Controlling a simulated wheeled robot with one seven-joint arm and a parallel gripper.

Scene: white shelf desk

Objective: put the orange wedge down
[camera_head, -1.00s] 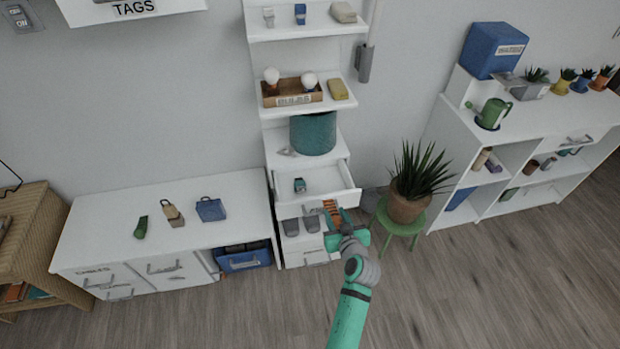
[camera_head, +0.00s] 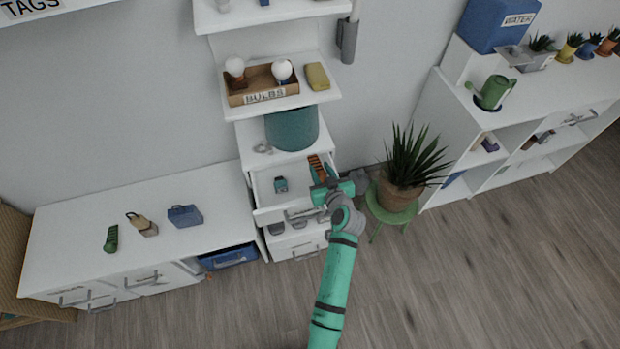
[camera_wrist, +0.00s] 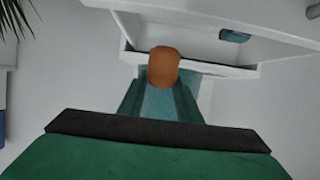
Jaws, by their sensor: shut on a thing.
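The orange wedge (camera_head: 315,165) shows as a small orange-brown piece at the right side of the open drawer (camera_head: 270,213) in the head view. My gripper (camera_head: 321,179) is shut on it, with the wedge sticking out past the fingertips. In the wrist view the wedge (camera_wrist: 164,66) stands upright between my teal fingers (camera_wrist: 160,102), with the white drawer (camera_wrist: 205,68) behind it. Its lower part is hidden by the fingers. Whether it touches the drawer cannot be told. A small teal item (camera_head: 281,184) lies in the drawer, left of the wedge.
A lower drawer with grey items (camera_head: 275,228) is below the open one. A teal bin (camera_head: 292,128) stands on the shelf above. A potted plant (camera_head: 403,190) on a green stool (camera_head: 390,213) is close on the right of my arm.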

